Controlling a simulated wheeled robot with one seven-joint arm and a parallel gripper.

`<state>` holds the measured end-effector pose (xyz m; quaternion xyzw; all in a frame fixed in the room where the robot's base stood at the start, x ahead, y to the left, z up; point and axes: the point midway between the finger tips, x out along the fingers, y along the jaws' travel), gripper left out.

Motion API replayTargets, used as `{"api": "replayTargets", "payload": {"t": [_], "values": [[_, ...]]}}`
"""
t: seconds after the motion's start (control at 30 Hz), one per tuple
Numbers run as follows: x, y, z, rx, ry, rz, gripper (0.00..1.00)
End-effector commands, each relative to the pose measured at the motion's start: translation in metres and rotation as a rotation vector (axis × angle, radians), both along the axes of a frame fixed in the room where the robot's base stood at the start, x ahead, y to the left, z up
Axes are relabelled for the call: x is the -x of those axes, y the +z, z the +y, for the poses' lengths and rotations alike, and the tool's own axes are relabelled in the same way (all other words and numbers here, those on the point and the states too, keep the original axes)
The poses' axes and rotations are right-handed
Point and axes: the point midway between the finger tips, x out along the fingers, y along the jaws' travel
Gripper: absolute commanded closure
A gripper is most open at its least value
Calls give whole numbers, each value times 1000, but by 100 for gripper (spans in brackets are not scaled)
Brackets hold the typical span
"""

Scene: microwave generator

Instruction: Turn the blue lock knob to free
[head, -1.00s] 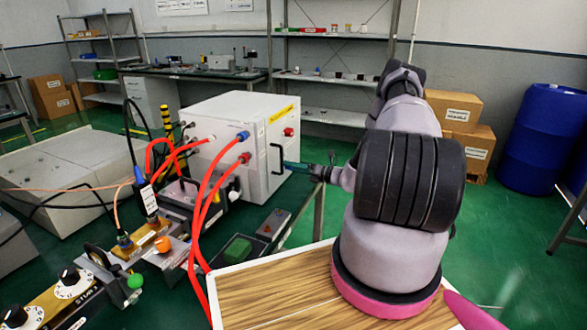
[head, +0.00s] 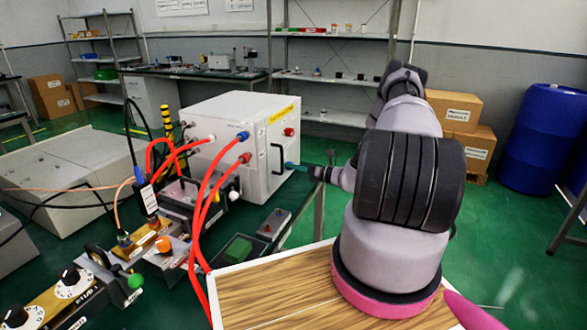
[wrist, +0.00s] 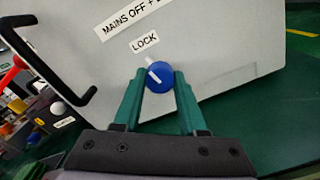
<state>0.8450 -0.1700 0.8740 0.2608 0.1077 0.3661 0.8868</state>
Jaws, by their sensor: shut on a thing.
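The blue lock knob (wrist: 159,77) is on the white cabinet's panel in the wrist view, below a label reading LOCK (wrist: 144,41). A white pointer mark on the knob tilts up and to the left. My gripper (wrist: 153,80) has its two green fingers on either side of the knob, shut on it. In the head view my gripper (head: 292,165) reaches the right face of the white cabinet (head: 232,125). The knob is hidden there.
A black handle (wrist: 52,60) stands out from the panel left of the knob; it also shows in the head view (head: 277,159). Red hoses (head: 201,205) run from the cabinet's front. A wooden tabletop (head: 265,300) lies below my arm.

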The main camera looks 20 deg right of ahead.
Motion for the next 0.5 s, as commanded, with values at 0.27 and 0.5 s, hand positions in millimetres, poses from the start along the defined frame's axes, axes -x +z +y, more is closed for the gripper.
{"api": "replayTargets", "payload": {"t": [0.27,0.5], "values": [[0,0,-1,182,-2,-180,100],[0,-1,-1,345,-2,-341,100]]}}
